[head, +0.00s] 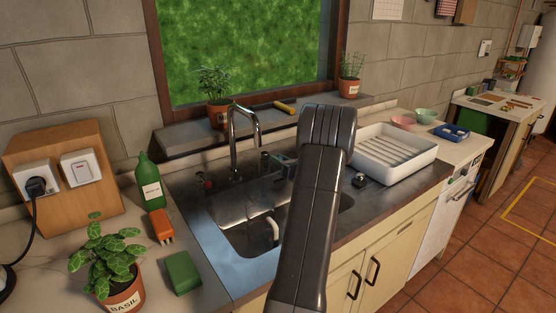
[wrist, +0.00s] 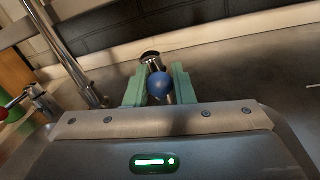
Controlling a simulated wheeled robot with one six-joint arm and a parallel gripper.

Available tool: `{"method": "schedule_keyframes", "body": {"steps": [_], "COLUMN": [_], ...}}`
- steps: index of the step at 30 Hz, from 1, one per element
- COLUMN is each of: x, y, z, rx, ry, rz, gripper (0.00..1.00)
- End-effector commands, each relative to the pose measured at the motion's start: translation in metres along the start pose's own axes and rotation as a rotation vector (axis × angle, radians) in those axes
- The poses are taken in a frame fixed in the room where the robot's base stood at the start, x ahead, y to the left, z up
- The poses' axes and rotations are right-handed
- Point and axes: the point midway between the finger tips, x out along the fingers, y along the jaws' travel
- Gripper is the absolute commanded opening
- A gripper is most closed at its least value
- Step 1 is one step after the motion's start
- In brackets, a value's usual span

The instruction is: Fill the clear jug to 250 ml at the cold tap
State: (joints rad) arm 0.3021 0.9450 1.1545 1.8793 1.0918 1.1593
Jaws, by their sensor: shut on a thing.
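My gripper (wrist: 159,80) has its two green fingers shut on the blue knob (wrist: 159,86) of the cold tap, behind the sink. In the head view my arm hides most of my gripper (head: 284,159), to the right of the spout. The curved metal spout (head: 236,140) rises over the basin; its lower part shows in the wrist view (wrist: 74,52). A pale curved shape, like a handle (head: 273,230), shows in the sink (head: 232,238). It may belong to the clear jug, whose body and water level I cannot make out.
A red knob (head: 208,184) is left of the spout. A green bottle (head: 149,182), an orange brush (head: 160,226), a green sponge (head: 183,272) and a basil pot (head: 121,297) stand left of the sink. A white drying rack (head: 396,158) stands right.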

Motion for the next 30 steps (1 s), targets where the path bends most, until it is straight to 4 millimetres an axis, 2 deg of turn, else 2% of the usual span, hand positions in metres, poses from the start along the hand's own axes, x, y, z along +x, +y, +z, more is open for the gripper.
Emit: {"method": "schedule_keyframes", "body": {"steps": [8,9,12,23,26,30], "x": [0.0,0.0,0.0,-0.006,-0.02,-0.05], "y": [-0.001,-0.001,0.0,-0.001,-0.002,-0.002], "z": [0.0,0.0,0.0,0.0,0.0,-0.001], "rx": [0.0,0.0,0.0,0.0,-0.001,-0.001], "ry": [0.0,0.0,0.0,0.0,-0.001,0.0], "rz": [0.002,0.002,0.002,0.0,-0.001,-0.002], "gripper": [0.0,0.26,0.43,0.43,0.43,0.43]}}
